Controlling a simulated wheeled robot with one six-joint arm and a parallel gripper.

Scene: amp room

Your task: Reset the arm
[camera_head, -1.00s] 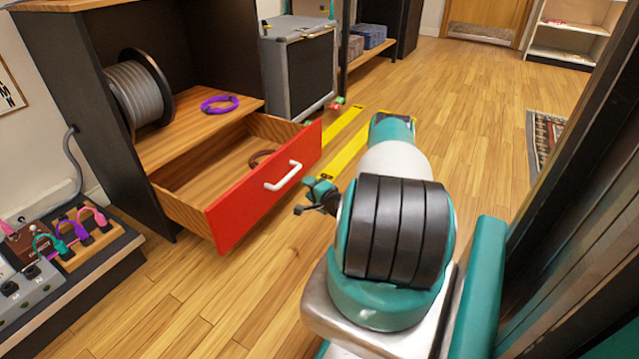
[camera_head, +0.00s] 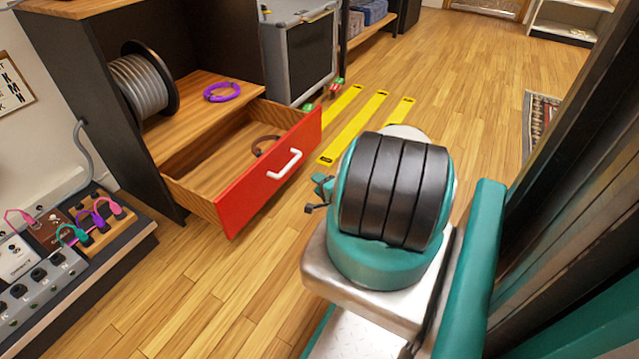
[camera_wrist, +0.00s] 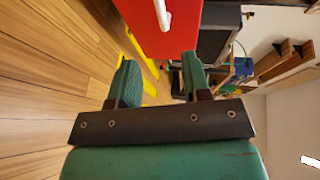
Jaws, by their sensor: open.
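My gripper shows in the wrist view (camera_wrist: 160,82), with its two teal fingers apart and nothing between them. The red drawer front (camera_wrist: 155,35) with its white handle (camera_wrist: 162,14) lies beyond the fingertips, apart from them. In the head view my arm is folded low in the middle, and a small teal part of my gripper (camera_head: 320,190) shows just right of the drawer. The rest of the gripper is hidden behind the arm. The red drawer (camera_head: 262,180) is pulled open, with a dark brown cable ring (camera_head: 264,146) inside.
A purple cable ring (camera_head: 221,92) and a grey cable spool (camera_head: 140,85) sit on the shelf above the drawer. A pedalboard (camera_head: 75,255) is at the left. A grey amp (camera_head: 298,60) stands behind. Yellow strips (camera_head: 352,128) lie on the floor; open floor is at the right.

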